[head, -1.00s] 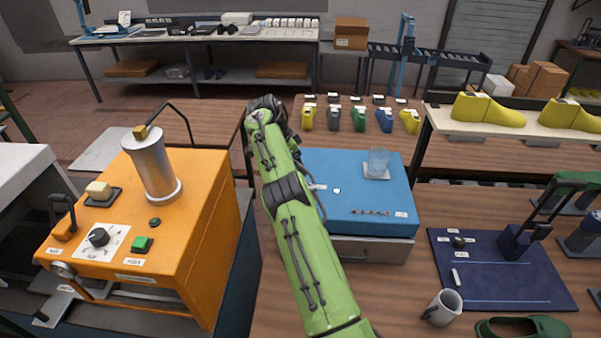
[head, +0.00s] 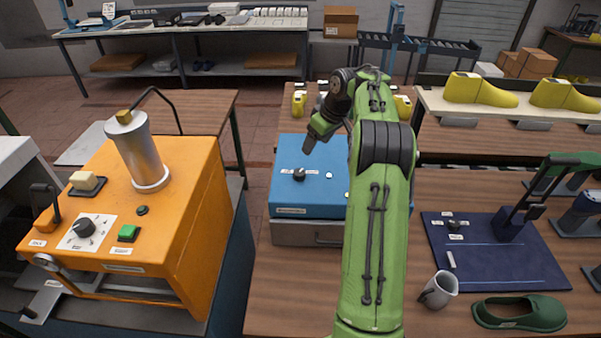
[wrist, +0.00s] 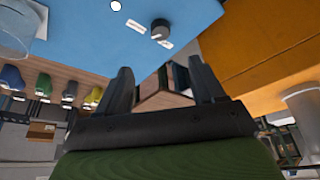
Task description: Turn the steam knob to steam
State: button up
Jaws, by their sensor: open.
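A blue box (head: 282,198) stands on the wooden table, with a dark round knob (head: 299,174) and small white labels on its top. The knob also shows in the wrist view (wrist: 160,28) with a label on either side; the label text is too small to read. My gripper (head: 309,145) hangs above the far part of the box, just beyond the knob in the head view, and touches nothing that I can see. In the wrist view its two dark fingers (wrist: 162,85) are apart and empty. Which way the knob points is unclear.
An orange machine (head: 185,215) with its own dark dial (head: 83,227) and green button stands left. My arm covers the box's right part. A glass (wrist: 28,28) stands on the box.

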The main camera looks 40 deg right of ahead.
aim_at(300, 172)
jog(key=p+x, duration=0.1)
jog(key=x, duration=1.4)
jog(key=shift+w+f, duration=0.2)
jog(key=shift+f, duration=0.05)
jog(key=c, duration=1.1)
jog(key=shift+o, duration=0.2)
jog(key=b, duration=0.1)
jog(key=m+b, duration=0.1)
jog(key=shift+a+f+m+h+b, duration=0.1)
jog(key=shift+f+m+h+b, duration=0.2)
jog(key=shift+h+b, duration=0.1)
jog(key=shift+r+m, duration=0.3)
jog(key=shift+m, duration=0.2)
jog(key=o, duration=1.1)
jog(key=shift+c, duration=0.2)
